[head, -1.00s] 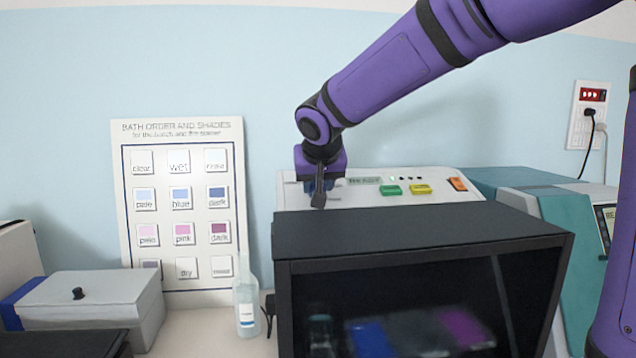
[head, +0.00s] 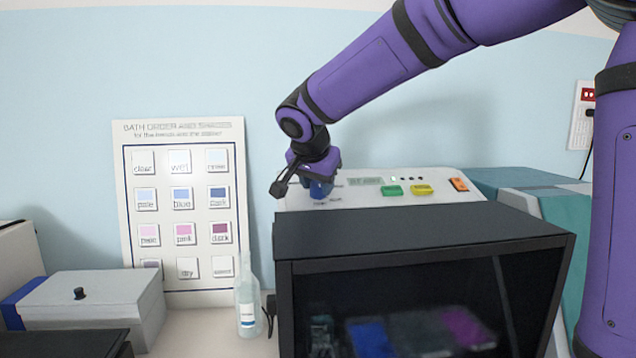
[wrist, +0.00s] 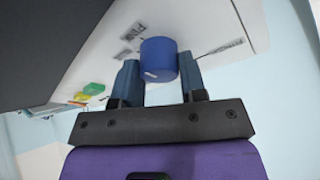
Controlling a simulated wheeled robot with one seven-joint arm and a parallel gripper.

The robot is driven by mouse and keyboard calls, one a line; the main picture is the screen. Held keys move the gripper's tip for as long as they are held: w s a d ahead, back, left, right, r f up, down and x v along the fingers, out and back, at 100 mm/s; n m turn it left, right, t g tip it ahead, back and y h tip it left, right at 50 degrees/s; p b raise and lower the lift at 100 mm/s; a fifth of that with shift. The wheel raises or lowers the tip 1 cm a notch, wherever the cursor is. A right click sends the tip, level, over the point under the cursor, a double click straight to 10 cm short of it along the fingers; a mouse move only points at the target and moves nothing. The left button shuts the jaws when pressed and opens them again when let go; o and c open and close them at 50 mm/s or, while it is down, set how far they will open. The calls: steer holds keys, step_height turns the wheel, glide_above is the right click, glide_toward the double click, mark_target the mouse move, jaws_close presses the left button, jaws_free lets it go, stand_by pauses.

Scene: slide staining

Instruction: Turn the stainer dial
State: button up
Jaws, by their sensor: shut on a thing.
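The stainer dial (wrist: 159,58) is a round blue knob with a small white mark, standing on the white stainer panel (head: 380,199). In the wrist view my gripper (wrist: 158,76) has its two blue fingers on either side of the dial, shut on it. In the head view my gripper (head: 319,187) is at the left end of the panel, behind the black box, and the dial is hard to tell from the fingers. A small display, a green button (head: 391,190), a yellow button (head: 422,189) and an orange switch (head: 458,184) lie to its right.
A black open-fronted box (head: 420,236) stands in front of the panel. A clear bottle (head: 247,303) and a grey lidded box (head: 95,302) are at the left. A shade chart (head: 185,210) leans on the wall. A teal machine (head: 560,215) is at the right.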

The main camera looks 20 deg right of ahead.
stand_by(0.4)
steer(key=o, duration=0.9)
steer(key=v, duration=1)
steer(key=shift+s+a+r, duration=0.15)
steer(key=shift+s+r, duration=0.1)
steer(key=shift+r, duration=0.05)
steer(key=s+d+f+n, duration=0.1)
steer(key=s+d, duration=0.1)
steer(key=s, duration=0.2)
steer(key=s+d+f+n, duration=0.1)
steer(key=s+d, duration=0.1)
steer(key=s, duration=0.2)
steer(key=s+d+f+n+g+y, duration=0.1)
steer(key=s+d+f+n, duration=0.1)
steer(key=s+d, duration=0.1)
steer(key=shift+s+f, duration=0.1)
steer(key=shift+s, duration=0.8)
steer(key=s+d+f+n+y, duration=0.1)
steer(key=s+f, duration=0.2)
steer(key=s, duration=0.1)
steer(key=s+d+f+n+y, duration=0.1)
steer(key=s+f+n, duration=0.1)
steer(key=s, duration=0.3)
steer(key=s+d+f+n+y, duration=0.1)
steer(key=s+f+n, duration=0.1)
steer(key=s+f, duration=0.1)
steer(key=shift+s+d+f, duration=0.4)
steer(key=shift+s, duration=0.25)
